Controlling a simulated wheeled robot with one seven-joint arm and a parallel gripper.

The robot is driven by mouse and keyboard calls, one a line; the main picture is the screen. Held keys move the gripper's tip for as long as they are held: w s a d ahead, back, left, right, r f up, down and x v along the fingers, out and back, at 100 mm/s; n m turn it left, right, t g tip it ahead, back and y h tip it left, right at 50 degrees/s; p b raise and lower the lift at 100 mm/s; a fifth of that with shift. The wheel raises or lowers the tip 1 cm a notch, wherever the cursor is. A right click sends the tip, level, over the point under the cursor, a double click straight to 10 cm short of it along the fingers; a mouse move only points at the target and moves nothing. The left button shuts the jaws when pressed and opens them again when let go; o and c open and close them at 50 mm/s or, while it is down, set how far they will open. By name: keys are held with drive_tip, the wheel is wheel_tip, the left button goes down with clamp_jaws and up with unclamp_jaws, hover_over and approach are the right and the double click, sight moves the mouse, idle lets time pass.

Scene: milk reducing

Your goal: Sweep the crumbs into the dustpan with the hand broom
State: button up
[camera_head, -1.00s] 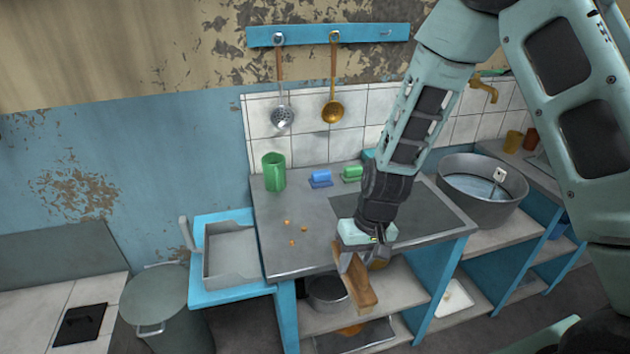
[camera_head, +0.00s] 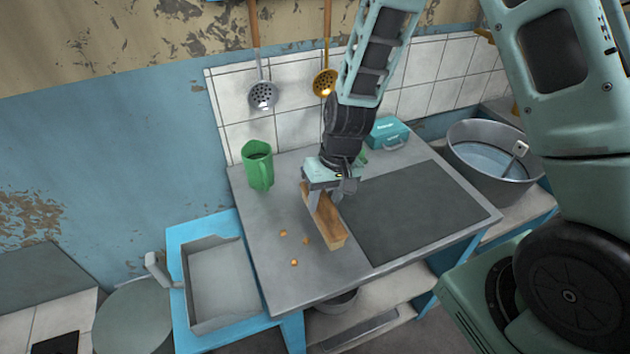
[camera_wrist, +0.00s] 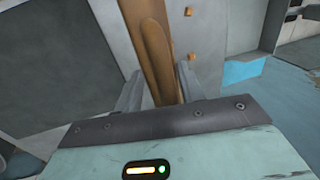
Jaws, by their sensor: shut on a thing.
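My gripper (camera_head: 322,190) is shut on the wooden hand broom (camera_head: 328,222), which is held over the metal worktop just right of the crumbs. In the wrist view the broom's brown handle (camera_wrist: 157,50) runs between the two fingers. Several small orange crumbs (camera_head: 306,240) lie on the worktop left of the broom, close to it but apart. Two crumbs (camera_wrist: 190,56) show in the wrist view. The grey dustpan (camera_head: 218,285) sits on the lower blue stand to the left of the worktop. I cannot tell whether the broom touches the surface.
A green mug (camera_head: 259,166) stands at the worktop's back left. A teal box (camera_head: 388,133) stands at the back right. A dark panel (camera_head: 410,215) covers the right part of the worktop. A basin of water (camera_head: 490,160) stands farther right. Ladles hang on the wall behind.

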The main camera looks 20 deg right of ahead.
drive_tip(key=shift+w+f, duration=0.1)
drive_tip(key=shift+w, duration=0.05)
drive_tip(key=shift+f+b, duration=2.65)
drive_tip(key=shift+f, duration=0.4)
drive_tip(key=shift+f, duration=0.2)
drive_tip(key=shift+a+p, duration=0.4)
drive_tip(key=shift+a, duration=1.55)
drive_tip(key=shift+a+p, duration=0.55)
drive_tip(key=shift+a, duration=1.35)
drive_tip(key=shift+a+p, duration=0.65)
drive_tip(key=shift+a, duration=1.3)
